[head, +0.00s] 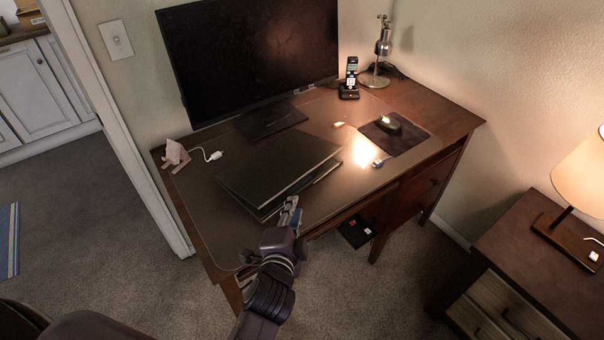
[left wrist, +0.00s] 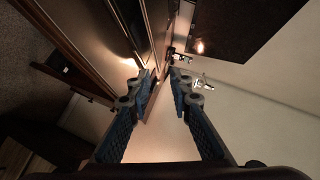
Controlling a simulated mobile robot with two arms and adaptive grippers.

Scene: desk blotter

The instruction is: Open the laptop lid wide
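The dark laptop lies on the desk blotter in the head view. Its lid (head: 278,165) is raised a little, and a narrow gap separates it from the base (head: 316,185) along the near right edge. My left gripper (head: 291,205) is at the laptop's front edge, by its near corner. In the left wrist view the fingers of my left gripper (left wrist: 165,76) are apart with nothing visible held between them. Dark slab edges, seemingly the laptop (left wrist: 130,28), run up beside the left finger. I cannot tell whether a finger touches the lid. My right gripper is not in view.
A large monitor (head: 250,55) stands behind the laptop. A phone (head: 350,82), lamp (head: 383,45) and mouse (head: 389,123) on a dark pad (head: 415,140) are to the right. A pale crumpled object (head: 175,155) and white cable (head: 213,155) lie left. The blotter's near left is clear.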

